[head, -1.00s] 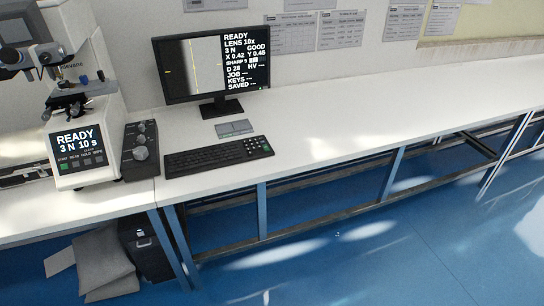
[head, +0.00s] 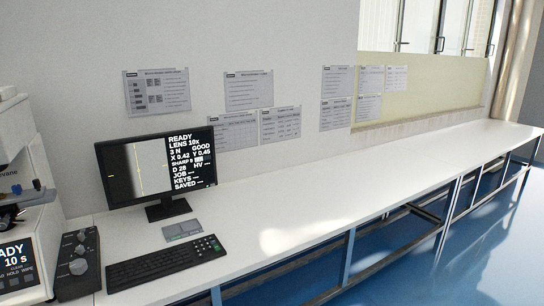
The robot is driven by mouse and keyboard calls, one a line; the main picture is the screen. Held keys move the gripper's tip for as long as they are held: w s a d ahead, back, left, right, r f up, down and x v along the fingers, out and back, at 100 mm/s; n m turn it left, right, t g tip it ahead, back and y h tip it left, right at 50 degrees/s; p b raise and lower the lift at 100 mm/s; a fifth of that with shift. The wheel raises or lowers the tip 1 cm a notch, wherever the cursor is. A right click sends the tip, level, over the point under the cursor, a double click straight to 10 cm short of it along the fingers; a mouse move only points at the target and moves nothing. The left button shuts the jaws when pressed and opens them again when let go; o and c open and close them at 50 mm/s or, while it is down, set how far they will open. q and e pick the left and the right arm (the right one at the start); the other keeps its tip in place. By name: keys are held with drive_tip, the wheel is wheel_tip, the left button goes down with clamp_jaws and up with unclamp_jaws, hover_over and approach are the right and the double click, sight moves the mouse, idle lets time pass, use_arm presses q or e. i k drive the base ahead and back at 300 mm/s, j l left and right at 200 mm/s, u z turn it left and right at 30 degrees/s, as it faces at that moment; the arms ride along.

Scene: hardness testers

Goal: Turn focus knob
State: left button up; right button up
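The hardness tester (head: 28,225) stands at the left edge of the head view, cut off by the frame. Its front panel shows part of a ready message and "10 s". A dark control box (head: 77,264) with several round grey knobs stands just to its right on the bench. I cannot tell from the picture which knob is the focus knob. The monitor (head: 157,168) behind reads READY, LENS 10x, 3 N, GOOD, X 0.42, Y 0.45 and a SHARP bar. Neither of my grippers shows in the view.
A black keyboard (head: 166,264) and a small grey pad (head: 182,230) lie in front of the monitor. The white bench (head: 330,212) runs clear to the far right. Printed sheets (head: 157,92) hang on the wall. Blue floor (head: 400,280) is open at the lower right.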

sight(77, 267)
drive_tip(key=u, duration=1.3)
